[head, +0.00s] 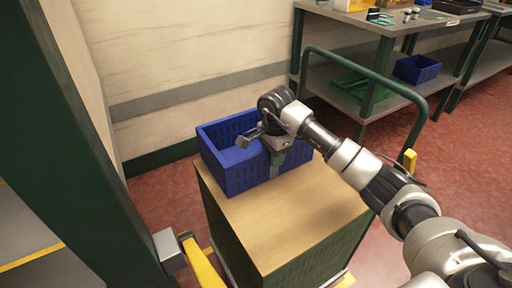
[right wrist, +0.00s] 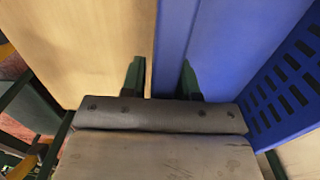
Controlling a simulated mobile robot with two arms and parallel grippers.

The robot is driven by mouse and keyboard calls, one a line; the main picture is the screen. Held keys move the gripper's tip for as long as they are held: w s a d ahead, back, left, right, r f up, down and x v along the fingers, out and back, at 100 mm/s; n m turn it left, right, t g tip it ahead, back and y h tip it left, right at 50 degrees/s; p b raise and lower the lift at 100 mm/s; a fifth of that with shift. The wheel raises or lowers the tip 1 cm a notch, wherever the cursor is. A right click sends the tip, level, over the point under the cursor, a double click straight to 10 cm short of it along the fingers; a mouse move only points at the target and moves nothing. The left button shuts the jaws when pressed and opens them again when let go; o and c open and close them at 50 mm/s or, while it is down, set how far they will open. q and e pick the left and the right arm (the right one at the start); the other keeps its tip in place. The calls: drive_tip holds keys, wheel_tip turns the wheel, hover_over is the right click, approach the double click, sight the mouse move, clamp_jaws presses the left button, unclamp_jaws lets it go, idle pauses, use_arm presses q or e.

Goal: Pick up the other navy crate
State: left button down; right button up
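A navy-blue crate (head: 235,178) with slotted walls stands upright on the wooden top of a cart, towards its far left end. A gap shows between the outer finger and the wall, so the gripper looks open. A second blue crate (head: 416,69) sits on a workbench's lower shelf at the upper right. My left gripper is out of view.
The cart's wooden top (head: 290,232) is bare in front of the crate. A green tube handle (head: 424,118) rises beyond the cart at right. A green tray (head: 352,88) lies on the bench's lower shelf. A dark green post (head: 75,150) stands close at left.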

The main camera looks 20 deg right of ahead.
clamp_jaws()
drive_tip(key=shift+r, duration=0.1)
